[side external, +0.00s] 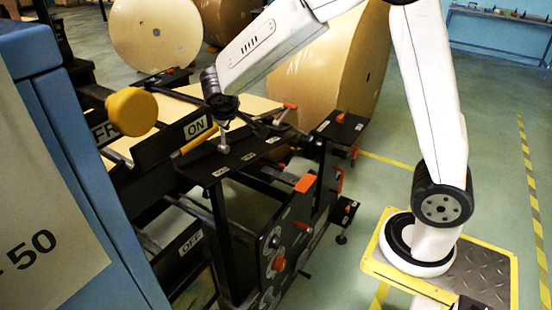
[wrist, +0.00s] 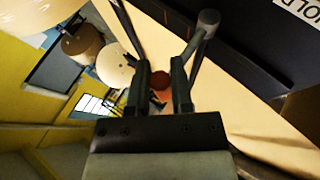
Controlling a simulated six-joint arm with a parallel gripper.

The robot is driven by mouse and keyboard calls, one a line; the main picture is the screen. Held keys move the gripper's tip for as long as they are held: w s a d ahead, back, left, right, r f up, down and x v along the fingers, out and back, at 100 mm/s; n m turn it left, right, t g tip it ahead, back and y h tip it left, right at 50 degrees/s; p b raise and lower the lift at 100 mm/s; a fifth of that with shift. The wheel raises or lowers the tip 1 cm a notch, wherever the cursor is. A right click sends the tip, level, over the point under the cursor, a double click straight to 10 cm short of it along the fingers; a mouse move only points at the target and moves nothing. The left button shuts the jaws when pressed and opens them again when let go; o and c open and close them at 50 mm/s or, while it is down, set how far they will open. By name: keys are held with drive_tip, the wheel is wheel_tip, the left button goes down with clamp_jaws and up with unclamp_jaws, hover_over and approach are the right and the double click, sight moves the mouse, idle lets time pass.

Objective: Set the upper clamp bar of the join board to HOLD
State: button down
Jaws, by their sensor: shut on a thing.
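The join board is a black frame with a pale cream sheet (side external: 253,103) on it in the side external view. My gripper (side external: 262,128) is over the board beside this bar, partly lost among dark parts. In the wrist view my gripper (wrist: 160,78) has its two fingers on either side of a red-brown knob (wrist: 161,81) and is shut on it. A grey lever with a round end (wrist: 208,18) stands by the right finger. A dark panel with a partly cut-off HOLD label (wrist: 299,10) is at the upper right. Which part the knob belongs to is unclear.
A yellow knob (side external: 131,111) sticks out at the left, near a blue cabinet (side external: 75,130). Large kraft rolls (side external: 155,32) stand behind. A lower OFF plate (side external: 187,243) and several small controls sit on the frame. Floor at the right is mostly clear.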

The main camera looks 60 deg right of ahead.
drive_tip(key=shift+a, duration=0.35)
drive_tip(key=c, duration=0.5)
unclamp_jaws()
drive_tip(key=shift+w, duration=0.15)
drive_tip(key=shift+d, duration=0.1)
drive_tip(key=shift+r, duration=0.1)
drive_tip(key=shift+r, duration=0.1)
drive_tip(key=v, duration=0.7)
drive_tip(key=shift+s+a+r, duration=0.15)
drive_tip(key=shift+s+a, duration=0.05)
drive_tip(key=shift+a, duration=0.05)
